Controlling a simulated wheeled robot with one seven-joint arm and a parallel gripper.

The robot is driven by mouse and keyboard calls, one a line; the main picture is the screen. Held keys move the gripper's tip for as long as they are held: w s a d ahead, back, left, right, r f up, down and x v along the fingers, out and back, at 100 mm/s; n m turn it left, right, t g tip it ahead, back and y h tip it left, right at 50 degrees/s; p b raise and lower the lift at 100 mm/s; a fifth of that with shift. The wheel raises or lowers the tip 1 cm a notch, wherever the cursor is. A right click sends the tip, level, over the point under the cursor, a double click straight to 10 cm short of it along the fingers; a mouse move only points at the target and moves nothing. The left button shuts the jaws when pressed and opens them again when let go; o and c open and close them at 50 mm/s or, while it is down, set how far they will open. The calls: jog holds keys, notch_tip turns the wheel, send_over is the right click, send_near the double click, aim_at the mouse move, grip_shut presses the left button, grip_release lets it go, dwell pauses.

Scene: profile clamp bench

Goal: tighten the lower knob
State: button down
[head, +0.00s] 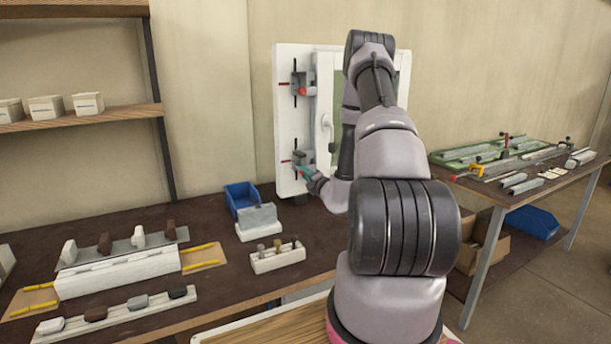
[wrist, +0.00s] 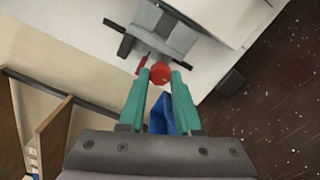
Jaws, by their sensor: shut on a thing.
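The white upright panel (head: 285,130) stands at the back of the bench and carries two clamps. The upper clamp (head: 299,78) has a red knob (head: 302,91). The lower clamp (head: 302,157) is partly covered by my gripper (head: 303,171) in the head view. In the wrist view, the red lower knob (wrist: 160,73) sits between the green fingertips of my gripper (wrist: 159,80), which is shut on it. The knob's turn position cannot be told.
A blue bin (head: 241,197) and a grey-white block (head: 258,222) stand on the dark bench (head: 215,260) left of the panel. A white rack with several knobs (head: 277,256) is in front. Another table (head: 545,185) with tools stands at the right.

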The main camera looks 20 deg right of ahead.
jog(key=c, duration=0.6)
grip_release()
jog(key=s, duration=1.1)
jog(key=shift+d, duration=0.2)
jog(key=shift+w, duration=0.1)
